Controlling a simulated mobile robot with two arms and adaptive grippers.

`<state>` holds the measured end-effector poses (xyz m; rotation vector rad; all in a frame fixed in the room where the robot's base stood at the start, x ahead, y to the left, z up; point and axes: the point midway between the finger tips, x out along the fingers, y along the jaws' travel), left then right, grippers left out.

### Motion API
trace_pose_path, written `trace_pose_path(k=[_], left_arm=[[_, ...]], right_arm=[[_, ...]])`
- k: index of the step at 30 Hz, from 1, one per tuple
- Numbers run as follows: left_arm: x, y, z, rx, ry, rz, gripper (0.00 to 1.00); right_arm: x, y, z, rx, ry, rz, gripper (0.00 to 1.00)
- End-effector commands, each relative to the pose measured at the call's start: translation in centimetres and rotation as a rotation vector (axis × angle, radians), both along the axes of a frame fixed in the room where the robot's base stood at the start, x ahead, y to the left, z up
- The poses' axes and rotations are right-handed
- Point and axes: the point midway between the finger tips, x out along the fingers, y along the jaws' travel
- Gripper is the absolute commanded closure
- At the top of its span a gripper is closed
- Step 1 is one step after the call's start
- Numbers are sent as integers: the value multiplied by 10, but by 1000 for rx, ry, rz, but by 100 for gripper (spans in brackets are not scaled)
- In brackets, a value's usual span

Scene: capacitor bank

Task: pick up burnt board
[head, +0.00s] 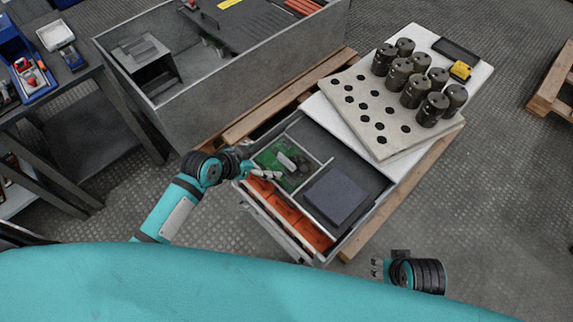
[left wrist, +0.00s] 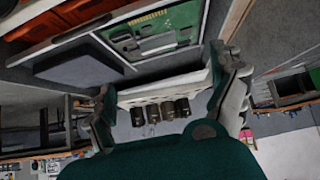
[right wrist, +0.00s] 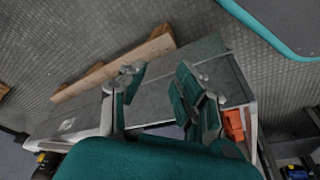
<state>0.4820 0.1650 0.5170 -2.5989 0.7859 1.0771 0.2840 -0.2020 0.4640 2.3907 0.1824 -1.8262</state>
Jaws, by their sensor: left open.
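A green circuit board (head: 268,157), with a pale block and dark parts on it, lies in a compartment of the open grey drawer (head: 372,196). It also shows at the top of the left wrist view (left wrist: 180,22). I cannot make out clear burn marks. My left gripper (head: 266,175) is at the board's near left edge in the head view, fingers apart and nothing between them; its fingers also show in the left wrist view (left wrist: 172,92). My right gripper (head: 377,268) is in front of the drawer, away from the board, fingers apart and empty in the right wrist view (right wrist: 160,92).
A dark flat block (head: 336,195) lies beside the board, and orange bins (head: 290,215) line the drawer's near side. A white slab with holes (head: 372,110) carries several dark capacitors (head: 414,92). A large grey cabinet (head: 200,105) stands behind left.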

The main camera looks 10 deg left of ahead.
Motion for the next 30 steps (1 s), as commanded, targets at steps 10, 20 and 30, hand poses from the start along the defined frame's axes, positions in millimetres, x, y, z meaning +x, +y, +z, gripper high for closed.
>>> trace_pose_path(k=[10, 20, 30], left_arm=[[33, -22, -41, -1, -1, 1, 6], [45, -31, -56, -1, 0, 1, 6], [70, -49, -85, 0, -1, 4, 6]], right_arm=[[-9, -2, 63, 2, -37, -4, 68], [-16, -4, 81, 1, -45, -6, 68], [-9, -2, 67, 8, -81, -3, 68]])
